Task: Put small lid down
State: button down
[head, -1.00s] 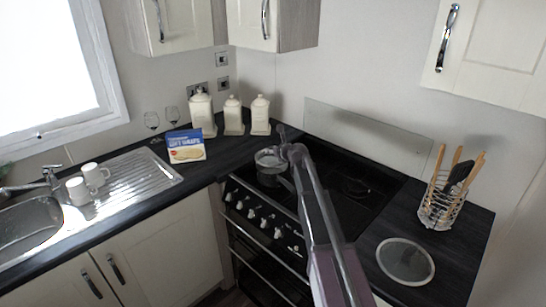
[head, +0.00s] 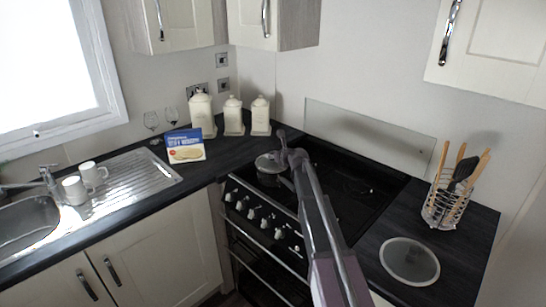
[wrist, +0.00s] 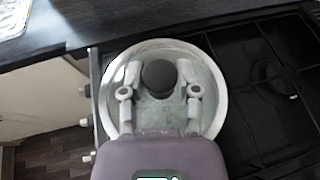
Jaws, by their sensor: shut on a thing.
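The small lid (wrist: 150,111) is round, with a dark round knob (wrist: 159,76), in the wrist view. My gripper (wrist: 159,84) is shut on this knob, one finger on either side. My gripper hides part of the lid.
The black hob (head: 350,190) is otherwise clear. A round, pale-rimmed disc (head: 410,262) lies on the right counter near a utensil rack (head: 446,204). Cream canisters (head: 234,117) and a blue-and-white box (head: 185,146) stand behind left. Mugs (head: 75,190) stand by the sink.

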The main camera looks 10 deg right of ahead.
jog(key=shift+f+b, duration=0.35)
jog(key=shift+c, duration=1.7)
grip_release()
jog(key=shift+r, duration=0.15)
jog(key=shift+r+p, duration=0.15)
jog(key=shift+p, duration=0.2)
jog(key=shift+s+r, duration=0.25)
jog(key=p+v, duration=0.4)
jog(key=v, duration=0.7)
jog(key=shift+s+d+p, duration=0.2)
jog(key=shift+p, duration=0.1)
